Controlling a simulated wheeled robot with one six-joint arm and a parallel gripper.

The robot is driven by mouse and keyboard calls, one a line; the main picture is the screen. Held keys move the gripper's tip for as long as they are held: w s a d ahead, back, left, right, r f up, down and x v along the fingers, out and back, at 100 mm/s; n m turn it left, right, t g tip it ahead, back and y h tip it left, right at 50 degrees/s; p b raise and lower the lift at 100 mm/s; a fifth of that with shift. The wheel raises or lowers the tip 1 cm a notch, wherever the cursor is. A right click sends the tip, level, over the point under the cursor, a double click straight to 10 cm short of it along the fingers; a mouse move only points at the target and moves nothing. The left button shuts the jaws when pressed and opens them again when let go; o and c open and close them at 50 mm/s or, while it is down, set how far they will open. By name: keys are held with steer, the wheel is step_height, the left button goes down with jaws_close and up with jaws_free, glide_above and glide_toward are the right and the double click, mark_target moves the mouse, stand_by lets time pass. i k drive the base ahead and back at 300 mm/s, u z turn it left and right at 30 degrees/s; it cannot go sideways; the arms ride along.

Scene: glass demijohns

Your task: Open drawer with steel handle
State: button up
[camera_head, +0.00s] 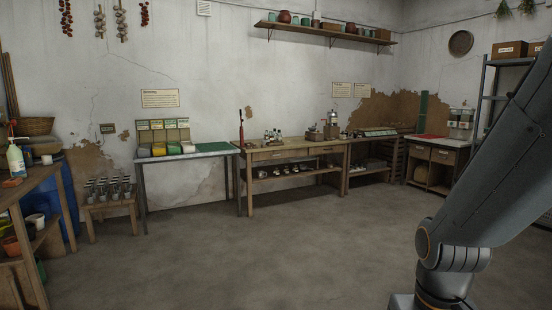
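A wooden workbench (335,144) stands against the back wall, with shut drawer fronts under its top. One is a left drawer front (268,156) and one a right drawer front (325,151). A small wooden cabinet (434,166) at the right also has shut drawer fronts (443,156) under its top. The handles are too small and far off to tell which is steel. My arm crosses the right side of the picture; my gripper is out of view.
Open concrete floor (240,250) lies between me and the benches. A pale-topped table (215,151) and a low stool with jars (108,207) stand left of the workbench.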

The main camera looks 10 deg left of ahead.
mark_target(289, 153)
steer(key=u, duration=0.25)
steer(key=i, duration=1.05)
steer(key=u, duration=0.7)
steer(key=i, duration=3.6)
steer(key=z, duration=0.7)
steer(key=i, duration=1.85)
steer(key=z, duration=0.7)
steer(key=i, duration=0.4)
steer(key=z, duration=0.2)
